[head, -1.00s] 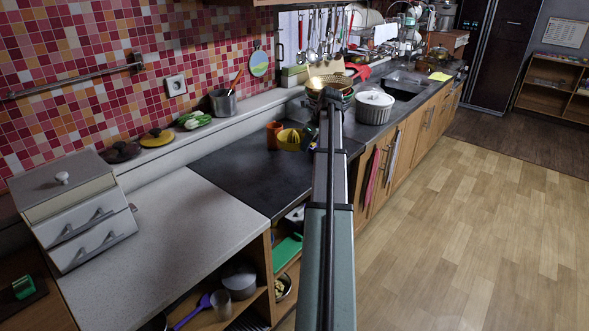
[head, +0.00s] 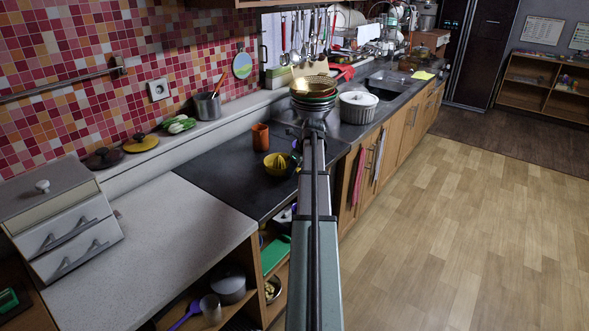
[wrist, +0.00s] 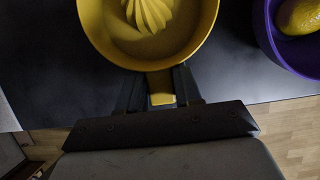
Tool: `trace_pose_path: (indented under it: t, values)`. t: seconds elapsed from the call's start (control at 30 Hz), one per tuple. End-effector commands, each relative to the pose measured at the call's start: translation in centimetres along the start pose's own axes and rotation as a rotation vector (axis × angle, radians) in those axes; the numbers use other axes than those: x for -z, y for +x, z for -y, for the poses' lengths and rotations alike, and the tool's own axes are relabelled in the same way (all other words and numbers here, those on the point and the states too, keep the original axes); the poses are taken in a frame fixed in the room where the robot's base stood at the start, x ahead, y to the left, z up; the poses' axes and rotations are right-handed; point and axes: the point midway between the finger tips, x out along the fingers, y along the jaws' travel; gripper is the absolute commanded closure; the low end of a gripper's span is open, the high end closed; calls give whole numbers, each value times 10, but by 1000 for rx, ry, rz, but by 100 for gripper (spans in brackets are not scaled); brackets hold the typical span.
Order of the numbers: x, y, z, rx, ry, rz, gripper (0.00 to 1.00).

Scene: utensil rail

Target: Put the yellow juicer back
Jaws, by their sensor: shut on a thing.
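The yellow juicer (head: 277,167), a bowl with a ribbed cone in its middle, is over the dark counter near its front edge, left of my arm. In the wrist view the juicer (wrist: 105,30) fills the top middle, open side facing the camera. My gripper (wrist: 160,88) is shut on its short yellow handle, one finger on each side. In the head view my arm hides most of the gripper. I cannot tell how far the juicer is above the counter. A wall rail (head: 65,80) runs along the tiles at left, with nothing seen hanging on it.
An orange cup (head: 260,136) stands behind the juicer. A purple bowl (wrist: 270,45) with a yellow fruit is right of the juicer in the wrist view. A pot (head: 207,106) and vegetables stand on the ledge. The pale counter (head: 165,225) at left has clear room beside a drawer box (head: 62,225).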

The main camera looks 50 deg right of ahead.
Motion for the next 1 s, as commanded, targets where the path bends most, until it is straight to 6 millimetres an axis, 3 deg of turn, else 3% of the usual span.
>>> trace_pose_path:
  t: [0.3, 0.33, 0.6, 1.0]
  values:
    - [0, 2, 0, 1, 0, 1, 100]
    - [1, 2, 0, 0, 0, 0, 65]
    - [0, 2, 0, 1, 0, 0, 41]
    - [-1, -9, 0, 2, 0, 1, 41]
